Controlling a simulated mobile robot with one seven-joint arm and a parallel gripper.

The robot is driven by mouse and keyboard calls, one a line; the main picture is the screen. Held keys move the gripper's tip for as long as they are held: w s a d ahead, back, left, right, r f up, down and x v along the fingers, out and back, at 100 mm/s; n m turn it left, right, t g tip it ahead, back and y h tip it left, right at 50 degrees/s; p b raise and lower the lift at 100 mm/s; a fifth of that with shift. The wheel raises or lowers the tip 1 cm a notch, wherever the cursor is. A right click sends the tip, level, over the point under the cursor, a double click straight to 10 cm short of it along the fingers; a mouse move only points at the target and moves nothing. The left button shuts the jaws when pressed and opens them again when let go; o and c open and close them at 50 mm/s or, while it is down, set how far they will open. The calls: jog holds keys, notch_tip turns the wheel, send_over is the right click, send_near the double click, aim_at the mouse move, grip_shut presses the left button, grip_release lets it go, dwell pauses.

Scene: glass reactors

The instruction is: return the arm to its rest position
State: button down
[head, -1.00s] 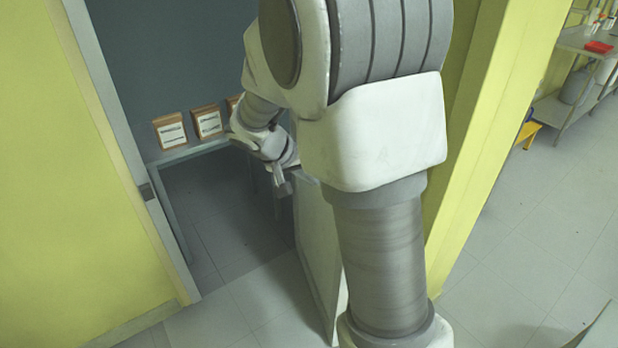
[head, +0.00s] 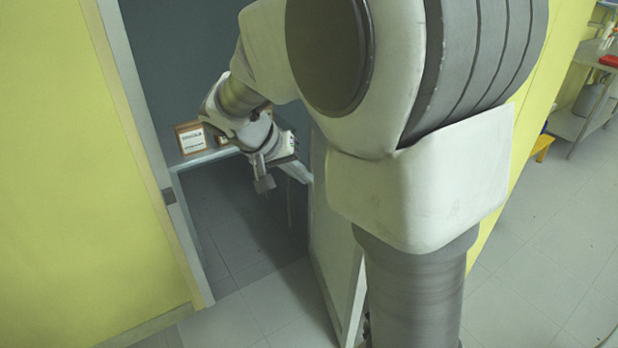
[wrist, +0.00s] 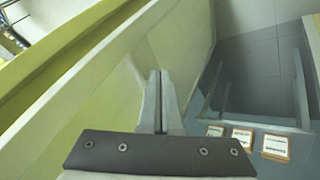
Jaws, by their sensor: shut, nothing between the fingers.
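My arm (head: 420,190) fills the middle of the head view, bent at the elbow, with its forearm reaching toward the doorway. My gripper (head: 264,184) hangs at its end, pointing down in front of the dark doorway. In the wrist view my gripper (wrist: 160,76) has its two fingers together with nothing between them. No object is held.
A white door panel (head: 330,240) stands open beside the gripper, with yellow walls (head: 60,180) around. Beyond the doorway, a table (head: 200,158) bears small labelled boxes (wrist: 241,138). A metal bench (head: 575,122) stands far right. Floor (head: 545,235) is clear at right.

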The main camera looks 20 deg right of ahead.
jog(key=s+a+r+n+t+y, duration=0.2)
jog(key=s+a+r+n+y, duration=0.15)
jog(key=s, duration=0.65)
jog(key=s+a+r+n+t+y, duration=0.1)
jog(key=s+a+r+n+y, duration=0.2)
jog(key=s, duration=0.8)
notch_tip(320, 180, up, 13)
jog(key=m+p, duration=0.1)
jog(key=p, duration=1.3)
jog(key=shift+w+p, duration=0.15)
jog(key=shift+p, duration=0.2)
jog(key=shift+w+y, duration=0.15)
jog(key=shift+y, duration=0.1)
